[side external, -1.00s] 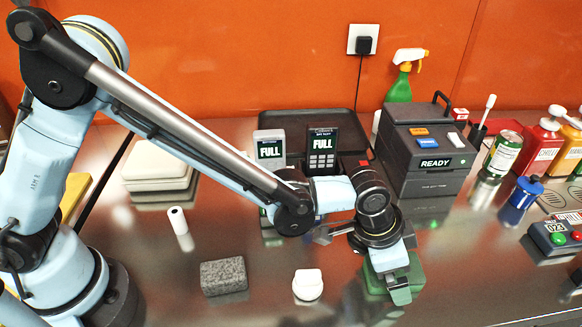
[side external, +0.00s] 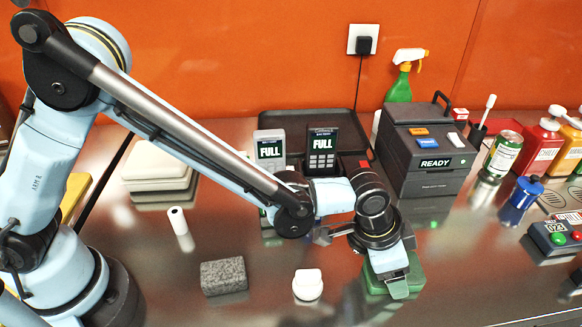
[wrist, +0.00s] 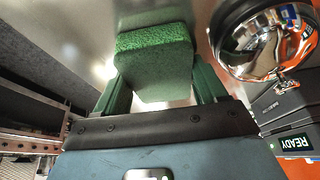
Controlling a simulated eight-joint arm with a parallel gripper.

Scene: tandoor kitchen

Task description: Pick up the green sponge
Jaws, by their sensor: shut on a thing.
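The green sponge (wrist: 155,65) is a block with a rough, brighter green edge. In the wrist view it sits between the two green fingers of my gripper (wrist: 160,88), which are shut on it. In the side view the sponge (side external: 415,272) shows beside and behind my gripper (side external: 396,282), low over the steel counter. The fingers hide part of it, and I cannot tell whether it touches the counter.
A grey stone block (side external: 223,276) and a white knob-shaped item (side external: 307,284) lie to the left. A dark case marked READY (side external: 430,160) stands behind, with a black tray (side external: 310,122) beside it. A blue canister (side external: 521,200) stands to the right.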

